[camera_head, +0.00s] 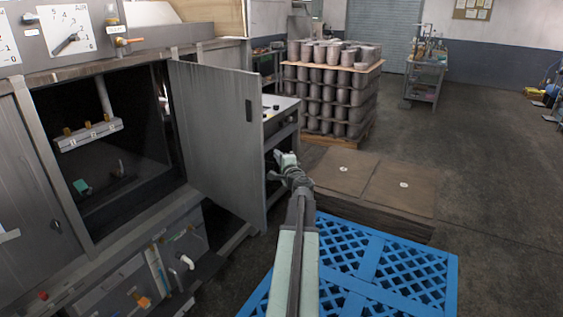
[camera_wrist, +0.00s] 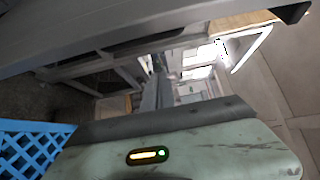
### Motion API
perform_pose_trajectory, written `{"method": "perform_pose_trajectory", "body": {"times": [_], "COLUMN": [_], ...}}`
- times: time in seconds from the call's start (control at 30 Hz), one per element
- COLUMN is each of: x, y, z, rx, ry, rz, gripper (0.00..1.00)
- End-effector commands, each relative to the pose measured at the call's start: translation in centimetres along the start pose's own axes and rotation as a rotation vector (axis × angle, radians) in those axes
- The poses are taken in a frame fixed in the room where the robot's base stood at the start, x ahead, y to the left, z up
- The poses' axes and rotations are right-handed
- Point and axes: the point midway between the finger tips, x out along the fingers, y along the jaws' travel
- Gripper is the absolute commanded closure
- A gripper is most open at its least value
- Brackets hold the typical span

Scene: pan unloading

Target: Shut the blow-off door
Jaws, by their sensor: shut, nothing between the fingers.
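The blow-off door (camera_head: 218,135), a flat grey panel with a dark slot near its outer edge, stands swung open from the grey cabinet. The dark opening (camera_head: 120,140) behind it is exposed, with a pipe and a fitting inside. My gripper (camera_head: 284,158), at the end of my pale green arm, is just right of the door's free edge in the head view. It is shut and empty. I see no clear contact with the door; the depth between them is hard to judge. In the wrist view a grey edge crosses the top; I cannot tell if it is the door.
A blue pallet (camera_head: 415,265) lies under my arm at the front, also at left in the wrist view (camera_wrist: 25,150). Brown flat sheets (camera_head: 375,185) are stacked beyond it. A stack of grey pots (camera_head: 330,90) stands behind the door. The floor at right is open.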

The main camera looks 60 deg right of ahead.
Motion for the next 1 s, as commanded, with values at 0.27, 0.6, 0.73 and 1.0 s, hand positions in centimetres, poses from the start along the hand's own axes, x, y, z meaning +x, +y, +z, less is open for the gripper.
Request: {"method": "perform_pose_trajectory", "body": {"times": [0.27,0.6,0.73,1.0], "x": [2.6,2.0,2.0,1.6], "y": [0.0,0.0,0.0,0.0], "z": [1.7,3.7,3.6,4.4], "rx": [0.000,0.000,0.000,0.000], "ry": [-0.001,0.002,0.002,0.003], "rz": [0.000,0.001,0.001,0.001], "gripper": [1.00,1.00,1.00,1.00]}}
